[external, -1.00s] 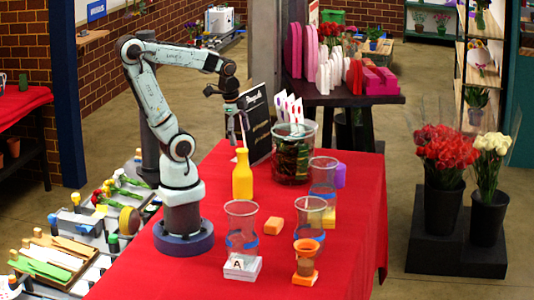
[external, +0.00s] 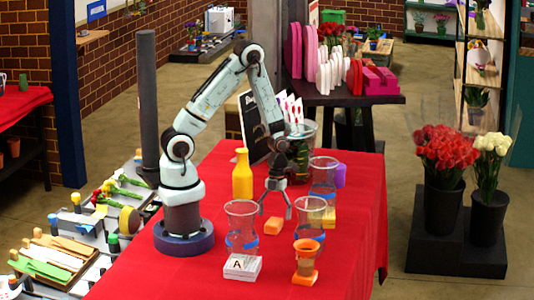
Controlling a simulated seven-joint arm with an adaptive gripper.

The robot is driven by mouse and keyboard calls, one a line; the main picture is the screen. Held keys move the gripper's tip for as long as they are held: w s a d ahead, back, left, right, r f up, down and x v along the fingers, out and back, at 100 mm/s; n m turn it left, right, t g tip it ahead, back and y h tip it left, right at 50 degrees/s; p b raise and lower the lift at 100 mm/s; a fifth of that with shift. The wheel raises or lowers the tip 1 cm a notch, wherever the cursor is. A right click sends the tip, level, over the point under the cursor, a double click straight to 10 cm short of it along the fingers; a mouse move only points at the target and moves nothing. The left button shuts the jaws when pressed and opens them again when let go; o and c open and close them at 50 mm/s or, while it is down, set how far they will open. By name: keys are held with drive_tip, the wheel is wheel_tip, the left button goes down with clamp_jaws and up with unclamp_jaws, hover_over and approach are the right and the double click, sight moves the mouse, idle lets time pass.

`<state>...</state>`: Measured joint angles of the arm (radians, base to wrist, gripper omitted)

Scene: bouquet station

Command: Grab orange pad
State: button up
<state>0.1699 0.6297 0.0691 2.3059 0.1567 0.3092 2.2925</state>
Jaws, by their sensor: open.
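A small orange pad (external: 273,226) lies flat on the red tablecloth, between the yellow bottle and the clear vases. My gripper (external: 276,212) is open, pointing down right at the pad. Its two fingers spread to the left and right, with the fingertips near the pad's far side in the picture. I cannot tell whether they touch the pad or hang above it. Nothing is held. A second orange piece (external: 305,278) sits under a small orange-rimmed cup (external: 307,247) at the front right.
Clear vases with blue bands stand close by: one at front left (external: 241,222), one at right (external: 311,214), one behind (external: 323,175). A yellow bottle (external: 242,176) stands left of my gripper. A white block marked A (external: 242,267) is in front. The cloth (external: 350,240) is bare at right.

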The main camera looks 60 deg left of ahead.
drive_tip(key=shift+s+d+f, duration=0.15)
drive_tip(key=shift+f, duration=1.3)
drive_tip(key=c, duration=1.1)
drive_tip(key=shift+r, duration=0.1)
drive_tip(key=shift+c, duration=0.2)
